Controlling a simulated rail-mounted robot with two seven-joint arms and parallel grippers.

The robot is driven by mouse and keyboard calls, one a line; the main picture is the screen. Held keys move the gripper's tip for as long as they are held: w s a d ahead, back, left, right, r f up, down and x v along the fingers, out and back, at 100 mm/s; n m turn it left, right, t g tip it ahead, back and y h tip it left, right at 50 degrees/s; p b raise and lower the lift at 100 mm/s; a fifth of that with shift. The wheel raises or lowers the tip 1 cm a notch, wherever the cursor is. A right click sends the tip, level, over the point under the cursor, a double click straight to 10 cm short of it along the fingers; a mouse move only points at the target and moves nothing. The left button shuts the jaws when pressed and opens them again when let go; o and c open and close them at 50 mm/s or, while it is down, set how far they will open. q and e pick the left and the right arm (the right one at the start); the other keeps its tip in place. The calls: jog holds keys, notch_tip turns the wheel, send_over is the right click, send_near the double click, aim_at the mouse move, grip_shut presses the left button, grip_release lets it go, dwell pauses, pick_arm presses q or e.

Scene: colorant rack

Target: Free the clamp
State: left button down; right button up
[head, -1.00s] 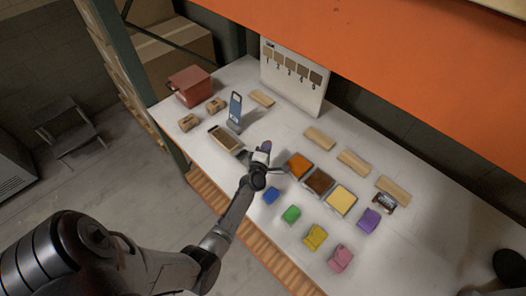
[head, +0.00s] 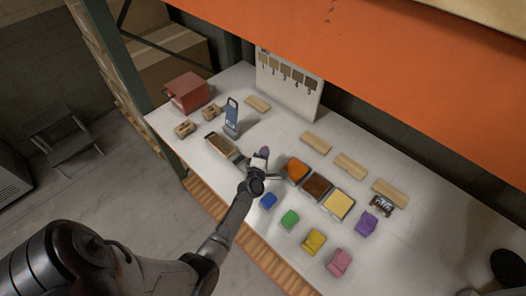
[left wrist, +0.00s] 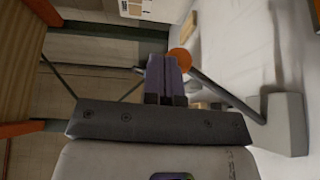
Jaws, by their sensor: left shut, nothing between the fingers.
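My left gripper (head: 263,153) is shut and empty over the table, between the brown-filled tray and the orange tile. In the left wrist view its purple fingers (left wrist: 166,76) are closed together. Just beyond them, an orange round knob (left wrist: 180,59) sits at the end of a dark lever (left wrist: 225,92) that rises from a grey base (left wrist: 285,125). This looks like the clamp. The fingertips partly cover the knob, and I cannot tell whether they touch it. In the head view my gripper and wrist largely hide this spot.
The shallow tray (head: 209,138) and a blue upright holder (head: 232,112) stand left of the gripper. Orange (head: 295,170), brown (head: 316,187) and yellow (head: 338,204) tiles lie right. Several coloured blocks line the front, including a blue one (head: 268,201). A red box (head: 186,92) stands at back left.

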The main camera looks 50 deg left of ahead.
pick_arm(q)
jog(key=s+d+r+p, duration=0.7)
jog(key=s+p, duration=0.1)
jog(key=p, duration=0.1)
jog(key=shift+s+r, duration=0.25)
jog(key=shift+s, duration=0.1)
dwell(0.4)
